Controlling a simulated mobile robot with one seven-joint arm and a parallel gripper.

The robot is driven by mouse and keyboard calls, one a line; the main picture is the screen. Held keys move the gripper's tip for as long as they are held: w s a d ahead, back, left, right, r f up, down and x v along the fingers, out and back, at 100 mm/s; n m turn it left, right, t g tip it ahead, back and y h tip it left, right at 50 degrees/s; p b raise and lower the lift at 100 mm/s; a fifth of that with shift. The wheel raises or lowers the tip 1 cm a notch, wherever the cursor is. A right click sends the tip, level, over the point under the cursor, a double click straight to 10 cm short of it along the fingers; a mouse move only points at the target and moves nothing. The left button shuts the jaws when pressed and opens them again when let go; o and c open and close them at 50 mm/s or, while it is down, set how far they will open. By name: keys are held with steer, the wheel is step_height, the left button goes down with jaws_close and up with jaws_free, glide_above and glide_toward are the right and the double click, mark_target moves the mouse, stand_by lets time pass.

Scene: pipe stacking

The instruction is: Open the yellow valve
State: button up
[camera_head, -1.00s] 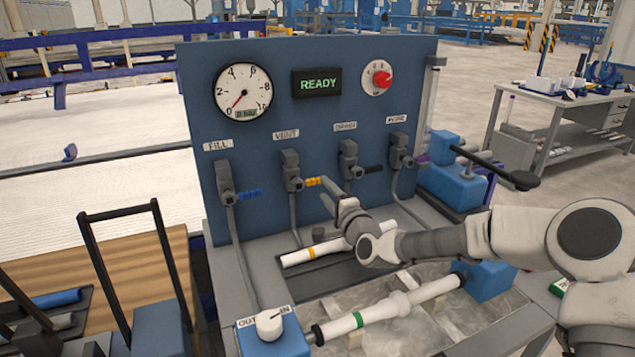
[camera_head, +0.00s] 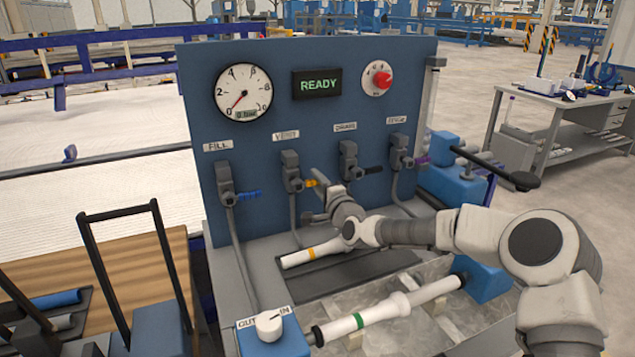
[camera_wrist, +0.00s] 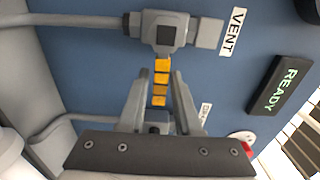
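The yellow valve handle (camera_wrist: 161,82) sticks out from the grey valve body (camera_wrist: 160,33) beside the VENT label in the wrist view. My gripper (camera_wrist: 161,85) is open, with one finger on each side of the yellow handle; a gap shows along both sides of it. In the head view my gripper (camera_head: 314,195) is at the VENT valve (camera_head: 292,172), and only a small part of the yellow handle (camera_head: 311,183) shows there. The handle points sideways, to the right in the head view.
The FILL valve (camera_head: 226,184) with a blue handle is to the left. Valves with black (camera_head: 371,170) and purple (camera_head: 421,160) handles are to the right. The panel screen (camera_head: 317,83) reads READY. White pipes (camera_head: 378,312) lie in front of the panel.

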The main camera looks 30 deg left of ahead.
jaws_close()
stand_by(1.1)
